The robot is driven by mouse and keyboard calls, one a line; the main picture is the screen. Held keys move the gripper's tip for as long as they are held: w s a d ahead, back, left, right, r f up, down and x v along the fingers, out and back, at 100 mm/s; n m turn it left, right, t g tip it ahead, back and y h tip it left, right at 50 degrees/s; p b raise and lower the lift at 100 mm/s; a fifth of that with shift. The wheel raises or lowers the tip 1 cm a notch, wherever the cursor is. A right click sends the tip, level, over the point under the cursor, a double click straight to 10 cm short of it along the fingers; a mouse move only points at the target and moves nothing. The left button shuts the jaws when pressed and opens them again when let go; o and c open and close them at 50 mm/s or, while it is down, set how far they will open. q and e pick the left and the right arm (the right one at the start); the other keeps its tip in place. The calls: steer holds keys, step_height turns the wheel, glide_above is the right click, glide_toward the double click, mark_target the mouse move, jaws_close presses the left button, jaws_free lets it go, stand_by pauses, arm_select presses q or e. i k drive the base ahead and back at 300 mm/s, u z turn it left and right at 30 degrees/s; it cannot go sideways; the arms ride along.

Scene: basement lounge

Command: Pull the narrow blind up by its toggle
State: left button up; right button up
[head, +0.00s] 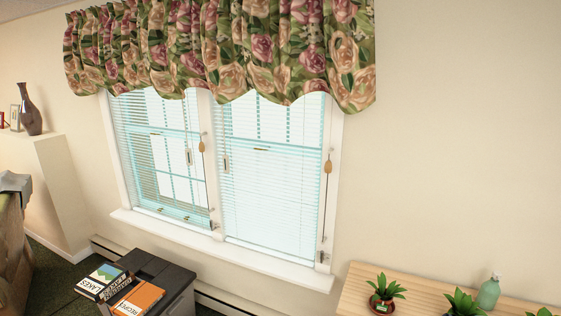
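Two white slatted blinds hang side by side in the window. The left blind (160,150) looks a little narrower in the picture than the right blind (270,190); with the slanted view I cannot be sure which is truly narrower. Both reach down close to the sill. A tan toggle (201,147) hangs on a cord at the right side of the left blind. Another tan toggle (328,167) hangs on a cord at the right side of the right blind. The tops of both blinds are hidden by the valance. Neither of my grippers is in view.
A floral valance (220,50) covers the window top. A white sill (225,250) juts out below. A dark cabinet (165,270) with books (138,298) stands below left. A wooden surface (420,293) with potted plants (383,291) and a green bottle (489,292) is at lower right.

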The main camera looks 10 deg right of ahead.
mark_target(328, 167)
steer(key=u, duration=0.25)
steer(key=i, duration=1.5)
steer(key=z, duration=0.75)
